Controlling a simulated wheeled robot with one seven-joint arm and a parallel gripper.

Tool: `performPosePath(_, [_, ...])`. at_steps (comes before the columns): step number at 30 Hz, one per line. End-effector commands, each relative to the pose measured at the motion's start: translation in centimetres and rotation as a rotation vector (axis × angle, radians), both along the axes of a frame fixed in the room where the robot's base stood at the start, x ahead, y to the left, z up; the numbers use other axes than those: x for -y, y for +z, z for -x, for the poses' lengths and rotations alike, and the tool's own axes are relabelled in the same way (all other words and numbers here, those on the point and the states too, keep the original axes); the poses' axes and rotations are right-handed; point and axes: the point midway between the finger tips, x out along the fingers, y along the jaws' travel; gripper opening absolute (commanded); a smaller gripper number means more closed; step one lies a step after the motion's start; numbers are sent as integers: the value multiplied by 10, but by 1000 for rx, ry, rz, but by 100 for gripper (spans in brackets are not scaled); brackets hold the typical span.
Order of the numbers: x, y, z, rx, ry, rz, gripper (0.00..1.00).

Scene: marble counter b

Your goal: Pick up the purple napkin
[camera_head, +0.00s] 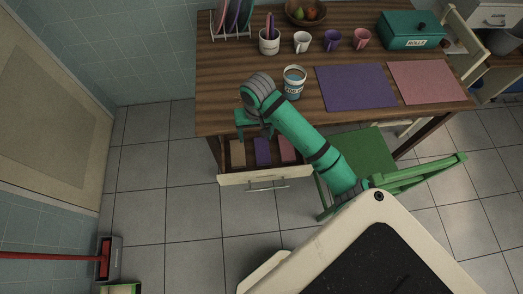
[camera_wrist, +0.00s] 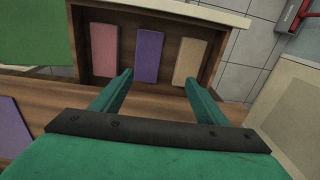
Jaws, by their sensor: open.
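The purple napkin (camera_head: 262,151) lies folded in the open drawer (camera_head: 252,179) below the wooden table, between a tan napkin (camera_head: 237,153) and a pink napkin (camera_head: 287,149). In the wrist view the purple napkin (camera_wrist: 148,55) is in the middle of the three, ahead of my fingers, with the pink napkin (camera_wrist: 104,49) left and the tan napkin (camera_wrist: 188,61) right. My gripper (camera_wrist: 158,77) is open and empty. In the head view my gripper (camera_head: 253,134) is at the table's front edge, near the drawer's back; its fingertips are hard to make out.
The table (camera_head: 222,90) edge is close to my gripper. A striped can (camera_head: 294,82) stands beside my arm. A purple mat (camera_head: 355,87) and a pink mat (camera_head: 425,82) lie to the right. A green chair (camera_head: 362,155) stands right of the drawer. Floor in front of the drawer is clear.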

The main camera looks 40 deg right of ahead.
Motion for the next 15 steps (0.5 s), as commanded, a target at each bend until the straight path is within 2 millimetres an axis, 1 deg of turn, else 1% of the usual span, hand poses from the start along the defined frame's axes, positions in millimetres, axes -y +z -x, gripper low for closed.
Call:
performPosePath(1, [8, 0, 7, -21, -8, 12, 67])
performPosePath(4, [15, -5, 16, -48, -17, 20, 67])
performPosePath(12, [16, -43, 16, -50, -19, 21, 67])
performPosePath(15, [16, -52, 16, -48, -18, 20, 67])
